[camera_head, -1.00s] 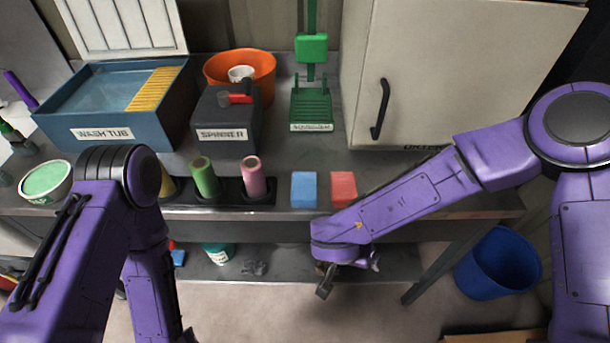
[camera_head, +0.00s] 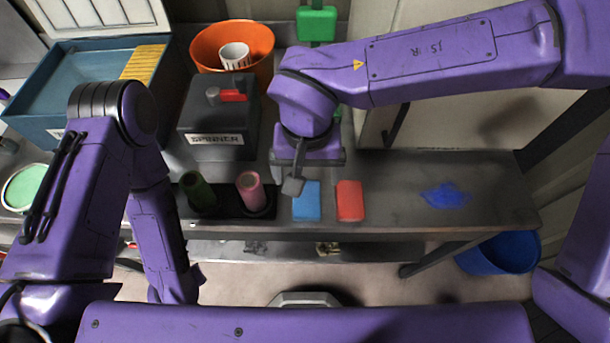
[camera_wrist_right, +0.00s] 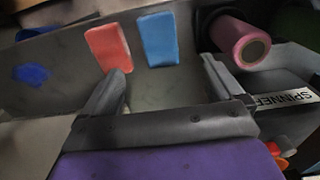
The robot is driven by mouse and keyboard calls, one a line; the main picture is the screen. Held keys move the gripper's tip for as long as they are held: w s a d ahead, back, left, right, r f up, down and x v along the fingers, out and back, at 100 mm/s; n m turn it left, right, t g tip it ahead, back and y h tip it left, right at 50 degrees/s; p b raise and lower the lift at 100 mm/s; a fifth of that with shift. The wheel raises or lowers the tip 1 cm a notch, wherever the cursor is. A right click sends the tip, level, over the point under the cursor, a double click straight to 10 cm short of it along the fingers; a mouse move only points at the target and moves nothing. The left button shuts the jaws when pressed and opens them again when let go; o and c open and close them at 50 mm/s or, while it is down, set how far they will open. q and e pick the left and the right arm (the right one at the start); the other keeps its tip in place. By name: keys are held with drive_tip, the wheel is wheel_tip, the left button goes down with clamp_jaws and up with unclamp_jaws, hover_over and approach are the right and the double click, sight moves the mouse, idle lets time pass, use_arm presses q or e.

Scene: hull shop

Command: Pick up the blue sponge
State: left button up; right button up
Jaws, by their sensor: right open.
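The blue sponge (camera_head: 307,203) lies on the grey bench near its front edge, just left of a red sponge (camera_head: 350,200). My right gripper (camera_head: 297,184) is above the bench at the blue sponge's back edge, pointing down. In the right wrist view its two fingers (camera_wrist_right: 168,76) are spread apart with nothing between them. The blue sponge (camera_wrist_right: 158,40) shows just beyond the fingertips, roughly between them, and the red sponge (camera_wrist_right: 108,48) is beyond the left finger. I cannot tell the exact height of the fingers. My left gripper is out of view.
A pink roll (camera_head: 251,190) and a green roll (camera_head: 197,190) stand in a dark holder left of the sponge. The spinner box (camera_head: 217,120) is behind them. A blue patch (camera_head: 445,195) lies on the otherwise clear bench to the right. A blue bucket (camera_head: 500,253) stands below.

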hover_over(307, 200)
wheel_tip(307, 200, down, 5)
drive_tip(key=shift+s, duration=0.15)
wheel_tip(307, 200, down, 5)
drive_tip(key=shift+f+p, duration=0.15)
drive_tip(key=shift+p, duration=0.35)
drive_tip(key=c, duration=1.1)
